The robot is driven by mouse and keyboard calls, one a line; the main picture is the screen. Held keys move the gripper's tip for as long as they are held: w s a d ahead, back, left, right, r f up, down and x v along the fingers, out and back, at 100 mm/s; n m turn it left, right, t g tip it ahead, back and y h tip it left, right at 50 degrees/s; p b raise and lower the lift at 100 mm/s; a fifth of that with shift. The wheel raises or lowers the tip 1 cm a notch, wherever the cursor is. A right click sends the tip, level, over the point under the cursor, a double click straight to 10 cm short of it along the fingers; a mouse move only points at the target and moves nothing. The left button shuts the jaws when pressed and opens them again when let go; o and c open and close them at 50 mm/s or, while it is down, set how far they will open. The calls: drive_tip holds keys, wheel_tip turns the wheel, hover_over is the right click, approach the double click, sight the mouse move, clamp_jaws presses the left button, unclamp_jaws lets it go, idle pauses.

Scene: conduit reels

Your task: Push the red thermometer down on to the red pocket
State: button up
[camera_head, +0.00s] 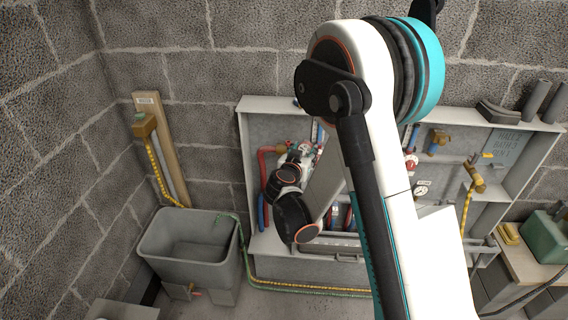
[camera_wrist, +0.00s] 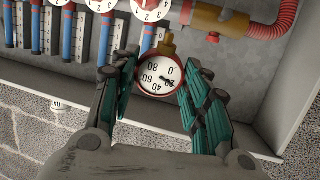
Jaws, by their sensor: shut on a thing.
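The red thermometer (camera_wrist: 160,76) is a white round dial with a red rim, seen upside down in the wrist view, with a short brass stem at its upper edge in the picture. My gripper (camera_wrist: 160,70) is shut on it, with one teal-padded finger at each side of the dial. The stem points toward a brass fitting (camera_wrist: 222,18) on the pipe; I cannot tell whether the stem touches or sits in anything. No red pocket can be made out clearly. In the head view, my arm hides most of the gripper and the dial.
A red hose (camera_wrist: 285,15) runs right of the fitting. The shallow grey cabinet (camera_head: 245,150) has side walls and a bottom ledge. A grey tank (camera_head: 180,260) stands at lower left.

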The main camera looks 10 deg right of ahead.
drive_tip(key=a+n+t+y+b, duration=0.2)
drive_tip(key=a+t, duration=0.2)
drive_tip(key=a, duration=0.3)
drive_tip(key=shift+d+f+x, duration=0.1)
drive_tip(key=shift+f+x, duration=0.05)
drive_tip(key=shift+x, duration=2.2)
drive_tip(key=shift+d+f+x, duration=0.1)
drive_tip(key=shift+f+x, duration=0.05)
drive_tip(key=shift+x, duration=2.2)
drive_tip(key=shift+f+x, duration=0.15)
drive_tip(key=shift+x, duration=2.2)
drive_tip(key=shift+s+f, duration=0.15)
drive_tip(key=shift+f, duration=0.7)
drive_tip(key=o, duration=1.1)
drive_tip(key=shift+s, duration=0.1)
